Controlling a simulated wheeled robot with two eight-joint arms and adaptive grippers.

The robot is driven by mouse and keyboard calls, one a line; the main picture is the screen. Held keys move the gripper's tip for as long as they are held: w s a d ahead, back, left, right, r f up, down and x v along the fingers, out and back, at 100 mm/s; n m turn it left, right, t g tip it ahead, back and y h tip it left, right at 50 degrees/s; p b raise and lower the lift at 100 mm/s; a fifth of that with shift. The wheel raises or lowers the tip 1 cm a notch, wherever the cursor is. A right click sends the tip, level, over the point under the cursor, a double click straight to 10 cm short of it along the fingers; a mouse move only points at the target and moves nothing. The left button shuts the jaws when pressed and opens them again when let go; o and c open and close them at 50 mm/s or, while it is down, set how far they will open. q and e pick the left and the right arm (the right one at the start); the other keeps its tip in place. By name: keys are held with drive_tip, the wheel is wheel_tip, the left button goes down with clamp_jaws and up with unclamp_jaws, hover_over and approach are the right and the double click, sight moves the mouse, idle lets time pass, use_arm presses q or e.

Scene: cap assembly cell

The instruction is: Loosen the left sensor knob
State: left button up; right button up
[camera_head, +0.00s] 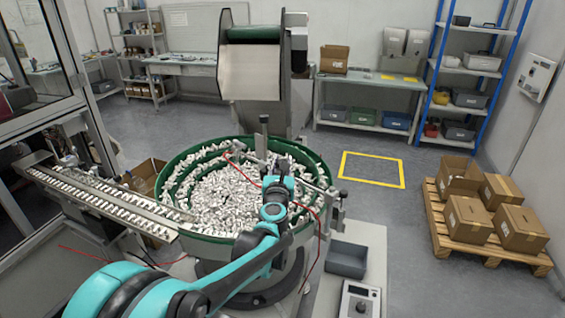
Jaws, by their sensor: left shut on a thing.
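My left arm comes in from the lower left and reaches over the bowl feeder. A second sensor bracket (335,197) stands at the right rim of the bowl. Thin red cables run from the sensors. My right gripper is not in view.
The green-rimmed bowl (172,160) is full of small white caps (215,195). A track (105,195) carrying caps leads off left. A hopper (250,75) stands behind. A grey bin (347,259) and control box (360,300) sit at the lower right. Cartons (520,226) lie on a pallet.

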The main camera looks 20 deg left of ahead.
use_arm(q)
drive_tip(key=n+g+y, duration=0.1)
drive_tip(key=n+y, duration=0.1)
drive_tip(key=y, duration=0.1)
drive_tip(key=n+g+y, duration=0.1)
drive_tip(key=n+y, duration=0.1)
drive_tip(key=y, duration=0.1)
drive_tip(key=shift+d, duration=0.15)
drive_tip(key=shift+n+g+y+p, duration=0.45)
drive_tip(key=shift+n+g+y, duration=1.05)
drive_tip(key=shift+y, duration=0.3)
drive_tip(key=o, duration=1.2)
wheel_tip(320, 180, up, 10)
